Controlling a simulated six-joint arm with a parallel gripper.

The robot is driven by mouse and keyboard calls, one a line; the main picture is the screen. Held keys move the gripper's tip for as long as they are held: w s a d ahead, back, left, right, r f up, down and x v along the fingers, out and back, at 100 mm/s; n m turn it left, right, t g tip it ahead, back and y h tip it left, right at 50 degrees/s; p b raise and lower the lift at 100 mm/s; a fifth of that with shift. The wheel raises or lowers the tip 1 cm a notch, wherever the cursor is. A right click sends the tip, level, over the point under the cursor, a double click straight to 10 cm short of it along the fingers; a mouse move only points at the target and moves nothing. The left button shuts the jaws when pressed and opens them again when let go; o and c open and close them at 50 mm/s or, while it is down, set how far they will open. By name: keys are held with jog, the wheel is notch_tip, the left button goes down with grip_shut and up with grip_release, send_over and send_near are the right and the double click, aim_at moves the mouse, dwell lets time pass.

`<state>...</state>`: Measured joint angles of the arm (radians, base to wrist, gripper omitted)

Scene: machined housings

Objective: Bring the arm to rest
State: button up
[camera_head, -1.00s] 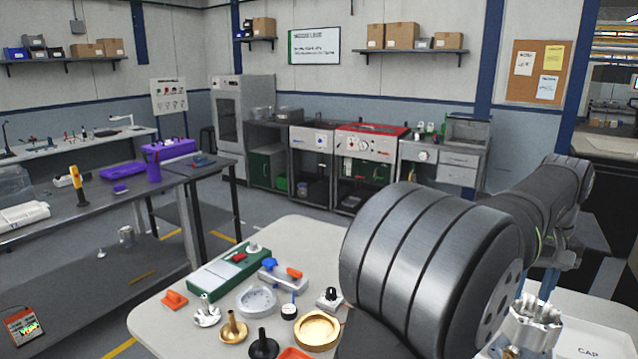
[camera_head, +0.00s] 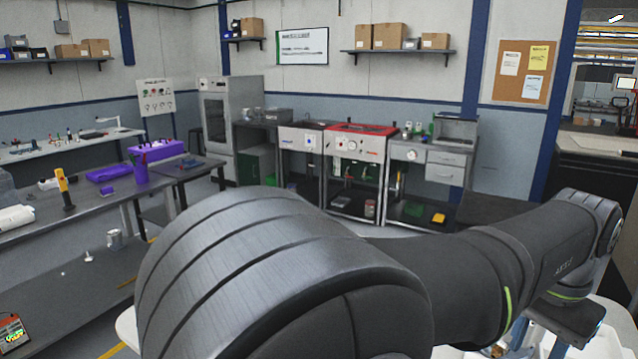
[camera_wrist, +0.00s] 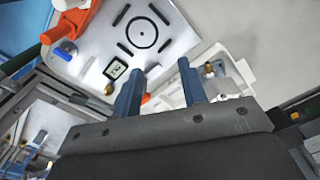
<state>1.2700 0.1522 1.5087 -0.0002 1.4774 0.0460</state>
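My gripper (camera_wrist: 159,68) shows in the wrist view with its two blue fingers apart. No object shows held between them. Below the fingers lie a light grey plate (camera_wrist: 165,22) with a circle mark and dark slots, and a white tray (camera_wrist: 243,72) with small metal parts in it. In the head view my arm covers most of the white table and the parts on it. My gripper is not clearly visible there.
In the wrist view an orange handle (camera_wrist: 72,24) and a small dark-framed display (camera_wrist: 115,68) are at the upper left. Machines (camera_head: 355,150) line the back wall.

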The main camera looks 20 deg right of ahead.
notch_tip(320, 180, down, 7)
jog(key=shift+f, duration=0.15)
